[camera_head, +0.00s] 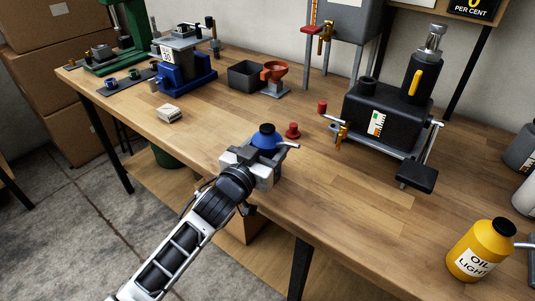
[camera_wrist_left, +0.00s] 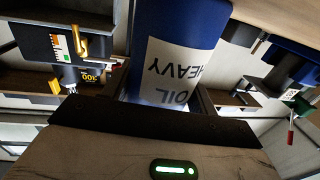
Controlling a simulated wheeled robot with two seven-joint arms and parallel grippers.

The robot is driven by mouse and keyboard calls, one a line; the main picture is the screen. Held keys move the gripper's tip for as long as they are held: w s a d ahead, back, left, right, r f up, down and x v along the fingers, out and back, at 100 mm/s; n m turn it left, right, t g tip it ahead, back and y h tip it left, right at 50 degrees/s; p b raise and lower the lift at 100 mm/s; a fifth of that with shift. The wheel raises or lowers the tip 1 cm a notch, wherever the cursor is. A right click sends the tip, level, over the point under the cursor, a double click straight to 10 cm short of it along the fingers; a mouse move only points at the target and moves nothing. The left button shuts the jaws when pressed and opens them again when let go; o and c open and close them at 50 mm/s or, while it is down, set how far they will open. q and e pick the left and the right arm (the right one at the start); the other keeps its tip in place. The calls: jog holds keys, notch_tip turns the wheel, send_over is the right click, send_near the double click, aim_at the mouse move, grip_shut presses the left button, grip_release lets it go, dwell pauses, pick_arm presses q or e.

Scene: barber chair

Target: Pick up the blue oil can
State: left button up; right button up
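The blue oil can (camera_head: 267,138) has a dark cap and a grey spout pointing right. It is at the front edge of the workbench, its lower part hidden behind my left gripper (camera_head: 264,160). In the left wrist view, the blue can (camera_wrist_left: 178,22) fills the space between the fingers, its white "OIL HEAVY" label upside down. A finger lies close along each side of it, and the gripper looks shut on it. Whether its base touches the bench is hidden. My right gripper is not in view.
A yellow "OIL LIGHT" can (camera_head: 480,250) stands at the bench's right front. A small red part (camera_head: 292,131) is just behind the blue can. A black machine with a crank (camera_head: 385,115) stands right of it. The bench (camera_head: 340,205) is clear in the front middle.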

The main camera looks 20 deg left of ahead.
aim_at(264, 138)
pick_arm(q)
jog(key=c, duration=0.6)
jog(key=shift+r, duration=0.5)
notch_tip(264, 138, up, 3)
jog(key=shift+f, duration=0.2)
jog(key=s+r+p, duration=0.1)
jog(key=s+r, duration=0.2)
jog(key=s, duration=0.1)
jog(key=s+r, duration=0.3)
jog(key=s, duration=0.2)
jog(key=s+r+p, duration=0.1)
jog(key=s+r, duration=0.2)
jog(key=s, duration=0.2)
jog(key=shift+a+r+p, duration=0.25)
jog(key=shift+a+p, duration=0.1)
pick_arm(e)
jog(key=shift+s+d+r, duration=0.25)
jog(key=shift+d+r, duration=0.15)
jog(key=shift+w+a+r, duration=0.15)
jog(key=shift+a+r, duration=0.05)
